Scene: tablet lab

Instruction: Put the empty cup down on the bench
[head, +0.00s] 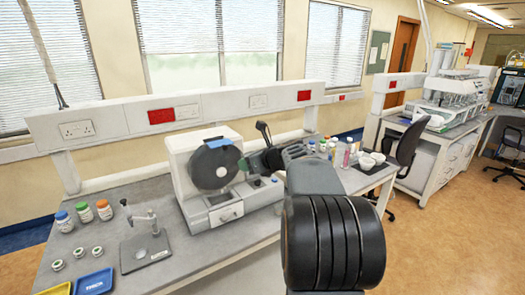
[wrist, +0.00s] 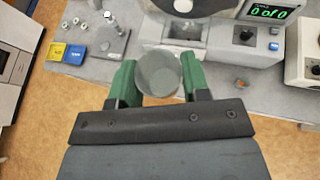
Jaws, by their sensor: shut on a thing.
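The empty cup (wrist: 159,73) shows in the wrist view as a clear, greyish round vessel between the two green fingers of my gripper (wrist: 158,78). The fingers are shut on its sides, and no contents show in it. Behind it is the grey bench top (wrist: 262,97), and the cup appears held above it or its front edge; the exact height is hard to tell. In the head view my arm reaches toward the bench (head: 200,250), and the cup cannot be made out there.
A white drum machine (head: 200,165) stands just behind my gripper. To its left are a small stand (head: 145,245), several capped jars (head: 83,212) and a blue tray (head: 95,283). Bottles (head: 330,150) and a dark tray with white bowls (head: 372,162) are at right.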

